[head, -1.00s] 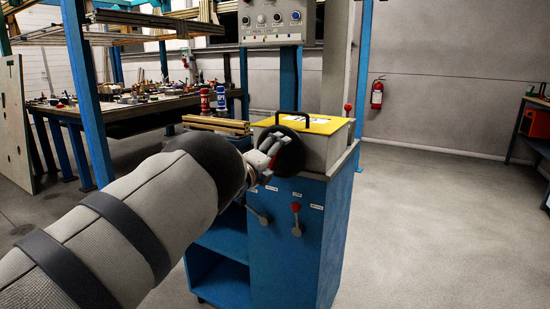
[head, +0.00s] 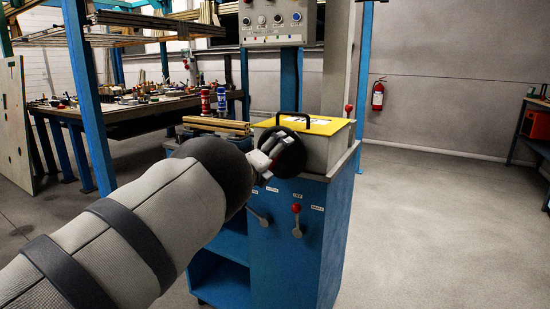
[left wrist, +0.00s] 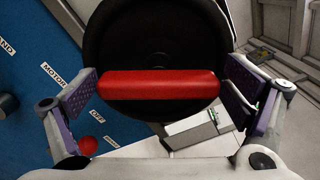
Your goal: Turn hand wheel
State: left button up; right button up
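My left gripper (head: 266,158) is at the wheel's left side in the head view. In the left wrist view its purple-padded fingers (left wrist: 160,92) stand wide apart, one by each end of the red handle. Whether the pads touch it I cannot tell. My right gripper is not in view.
The blue cabinet (head: 298,255) has a red-knobbed lever (head: 296,220) below the wheel and a yellow lid (head: 325,125) on top. A control panel (head: 272,22) hangs above. A cluttered workbench (head: 130,108) stands behind left. Floor at right (head: 440,220) is clear.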

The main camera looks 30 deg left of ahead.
pick_arm(q)
jog(key=shift+s+f, duration=0.1)
jog(key=shift+s, duration=0.35)
jog(key=s, duration=1.1)
jog(key=shift+a, duration=0.15)
jog(key=shift+c, duration=0.6)
